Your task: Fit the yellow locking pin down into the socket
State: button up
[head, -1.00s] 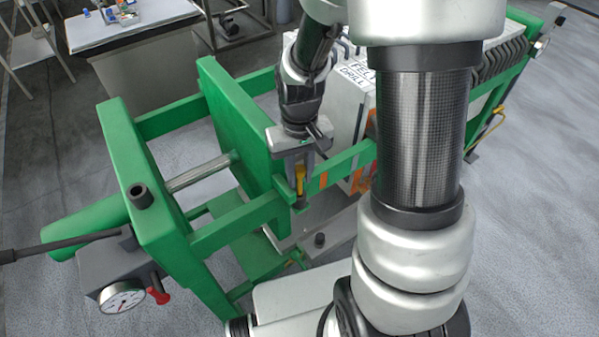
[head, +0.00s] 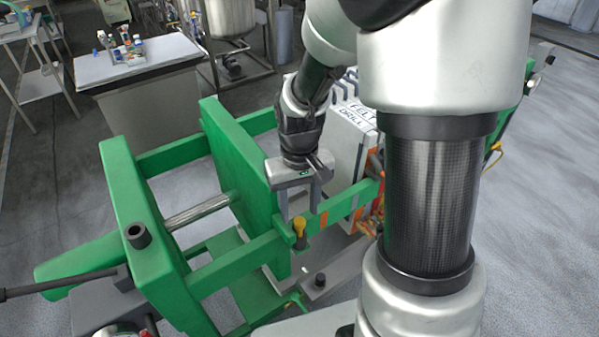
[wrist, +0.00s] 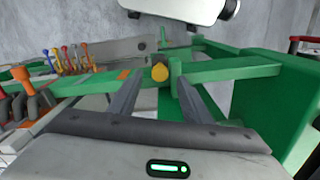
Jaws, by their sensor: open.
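The yellow locking pin (head: 299,226) stands upright at the green side rail, its round head up and its dark lower part (head: 301,243) showing below. The socket is mostly hidden by the pin and rail, and I cannot tell how deep the pin sits. My gripper (head: 301,211) is open and empty, pointing down just above the pin head. In the wrist view the yellow head (wrist: 160,72) shows between and beyond the two spread fingers (wrist: 158,84), apart from them.
A thick green plate (head: 238,150) stands left of my gripper. White plates lettered FELT and DRILL (head: 353,125) stand behind right. Several coloured-handled valves (wrist: 70,57) line the left in the wrist view. A dark round knob (head: 320,280) sits lower down. Open floor lies right.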

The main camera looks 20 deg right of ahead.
notch_tip(320, 180, up, 14)
jog(key=p, duration=0.1)
dwell(0.4)
